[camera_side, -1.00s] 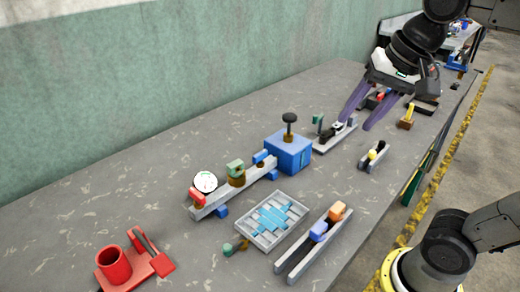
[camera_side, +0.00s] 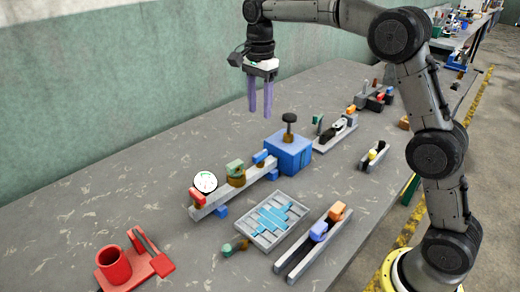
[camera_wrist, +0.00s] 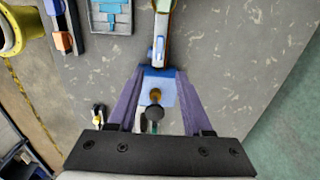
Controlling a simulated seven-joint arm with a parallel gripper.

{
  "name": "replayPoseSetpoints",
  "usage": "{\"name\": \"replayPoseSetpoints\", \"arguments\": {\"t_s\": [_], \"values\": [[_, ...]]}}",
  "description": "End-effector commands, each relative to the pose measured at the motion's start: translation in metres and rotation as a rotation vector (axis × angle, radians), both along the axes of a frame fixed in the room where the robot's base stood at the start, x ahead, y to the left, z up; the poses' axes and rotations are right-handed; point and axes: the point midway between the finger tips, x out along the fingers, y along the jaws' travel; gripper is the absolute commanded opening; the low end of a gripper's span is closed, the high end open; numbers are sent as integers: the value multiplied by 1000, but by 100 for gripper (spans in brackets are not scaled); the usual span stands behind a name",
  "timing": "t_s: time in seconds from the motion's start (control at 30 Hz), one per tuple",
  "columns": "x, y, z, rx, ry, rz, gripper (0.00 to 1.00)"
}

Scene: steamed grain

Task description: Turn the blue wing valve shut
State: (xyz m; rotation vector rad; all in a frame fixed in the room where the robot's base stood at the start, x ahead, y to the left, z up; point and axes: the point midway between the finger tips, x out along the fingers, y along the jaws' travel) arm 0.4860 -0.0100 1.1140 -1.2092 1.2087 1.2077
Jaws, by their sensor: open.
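The blue wing valve (camera_side: 260,157) is a small blue handle on the grey rail, right beside the blue box (camera_side: 290,153). In the wrist view the blue handle (camera_wrist: 159,48) shows just beyond the blue box (camera_wrist: 153,73). My gripper (camera_side: 260,114) has long purple fingers pointing down, open and empty. In the side view it hangs in the air above and behind the handle, apart from it. In the wrist view the fingertips (camera_wrist: 159,70) lie either side of the blue box. How far the handle is turned is too small to tell.
The grey rail (camera_side: 222,199) also carries a red handle (camera_side: 197,197), a green handle (camera_side: 235,168) and a white gauge (camera_side: 205,181). A black knob (camera_side: 289,118) stands up from the blue box. A grey tray (camera_side: 263,238) lies in front. The back left tabletop is clear.

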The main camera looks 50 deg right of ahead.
Motion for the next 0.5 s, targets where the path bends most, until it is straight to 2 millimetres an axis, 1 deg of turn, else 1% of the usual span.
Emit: {"name": "replayPoseSetpoints", "arguments": {"t_s": [0.17,0.5], "values": [[-1,0,-20,0,7,0,50],[-2,0,-85,0,7,1,50]]}}
